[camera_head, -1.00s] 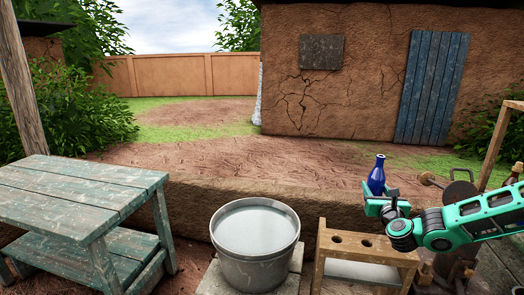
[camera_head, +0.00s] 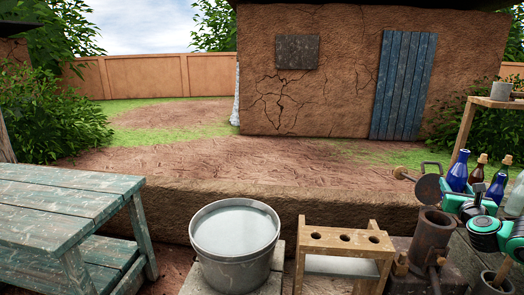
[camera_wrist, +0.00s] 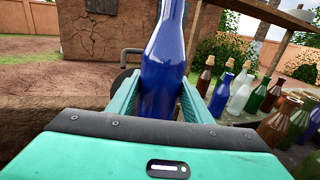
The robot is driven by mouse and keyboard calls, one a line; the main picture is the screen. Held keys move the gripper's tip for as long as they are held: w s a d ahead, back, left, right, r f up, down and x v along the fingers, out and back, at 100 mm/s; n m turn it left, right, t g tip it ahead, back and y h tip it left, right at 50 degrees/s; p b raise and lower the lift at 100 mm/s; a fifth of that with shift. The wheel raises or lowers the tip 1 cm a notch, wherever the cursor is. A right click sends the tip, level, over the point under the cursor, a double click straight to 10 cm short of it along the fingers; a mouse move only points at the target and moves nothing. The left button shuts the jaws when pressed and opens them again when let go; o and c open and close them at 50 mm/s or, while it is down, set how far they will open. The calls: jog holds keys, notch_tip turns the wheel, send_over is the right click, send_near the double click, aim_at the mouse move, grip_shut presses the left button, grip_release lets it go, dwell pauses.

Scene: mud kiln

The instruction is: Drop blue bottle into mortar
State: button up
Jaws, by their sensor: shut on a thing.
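My gripper (camera_head: 462,203) is at the right of the head view, its teal fingers closed around a blue bottle (camera_head: 457,175). The bottle stands about upright between the fingers in the wrist view (camera_wrist: 163,70), its neck cut off by the top edge there. A small mortar-like vessel (camera_head: 490,285) with a stick leaning out of it shows at the bottom right of the head view, below my gripper and partly cut off. The held bottle is apart from it.
Several bottles stand at the right, including another blue bottle (camera_wrist: 221,95). A rusty cylinder (camera_head: 432,237) stands left of my gripper. A wooden rack with holes (camera_head: 343,240), a bucket (camera_head: 235,245) and a green table (camera_head: 60,210) lie further left.

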jog(key=shift+f, duration=2.95)
jog(key=o, duration=1.2)
jog(key=shift+o, duration=0.2)
jog(key=shift+s, duration=0.1)
